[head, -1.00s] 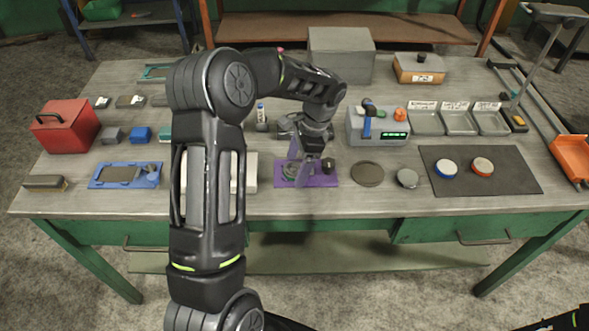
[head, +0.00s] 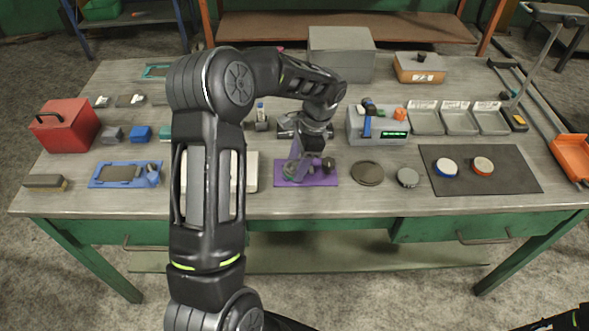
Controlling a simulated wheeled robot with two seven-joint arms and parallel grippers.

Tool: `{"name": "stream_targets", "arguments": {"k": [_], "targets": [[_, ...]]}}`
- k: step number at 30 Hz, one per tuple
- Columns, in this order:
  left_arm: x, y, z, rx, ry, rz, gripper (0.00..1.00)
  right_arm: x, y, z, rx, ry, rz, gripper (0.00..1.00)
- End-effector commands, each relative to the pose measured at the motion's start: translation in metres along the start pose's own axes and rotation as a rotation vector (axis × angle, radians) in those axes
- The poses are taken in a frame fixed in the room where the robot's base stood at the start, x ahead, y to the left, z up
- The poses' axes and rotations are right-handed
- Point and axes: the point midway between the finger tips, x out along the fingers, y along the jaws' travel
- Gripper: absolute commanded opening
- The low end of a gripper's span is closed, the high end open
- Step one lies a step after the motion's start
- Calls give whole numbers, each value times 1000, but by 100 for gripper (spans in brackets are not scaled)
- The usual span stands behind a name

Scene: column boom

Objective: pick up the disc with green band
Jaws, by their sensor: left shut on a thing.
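My left gripper (head: 298,168) reaches down over the purple plate (head: 325,179) at the middle front of the bench. Its fingers are shut on a small disc with a greenish edge (head: 288,170), which I take to be the disc with green band. The fingers and wrist hide much of the disc. I cannot tell whether it is clear of the plate.
A dark knob (head: 328,164) stands on the purple plate close right of the fingers. A dark round plate (head: 367,173) and a grey disc (head: 408,177) lie to the right. A dark mat (head: 500,180) holds blue-banded (head: 446,168) and orange-banded (head: 483,166) discs.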

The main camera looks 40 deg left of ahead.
Motion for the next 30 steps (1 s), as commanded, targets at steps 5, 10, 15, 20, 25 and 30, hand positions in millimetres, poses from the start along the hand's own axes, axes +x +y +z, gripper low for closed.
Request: {"name": "stream_targets", "arguments": {"k": [5, 10, 15, 20, 25, 30], "targets": [[0, 0, 0, 0, 0, 0, 14, 0, 0, 0, 0, 0, 0, 36], [0, 0, 0, 0, 0, 0, 0, 0, 0, 0, 0, 0, 0, 36], [-1, 0, 0, 0, 0, -1, 0, 0, 0, 0, 0, 0, 0, 36], [-1, 0, 0, 0, 1, -1, 0, 0, 0, 0, 0, 0, 0, 36], [-12, -1, 2, -2, 2, -4, 0, 3, 1, 0, -1, 1, -1, 36], [-39, -1, 10, -2, 4, -6, 0, 8, 2, -1, -2, 2, -2, 36]]}}
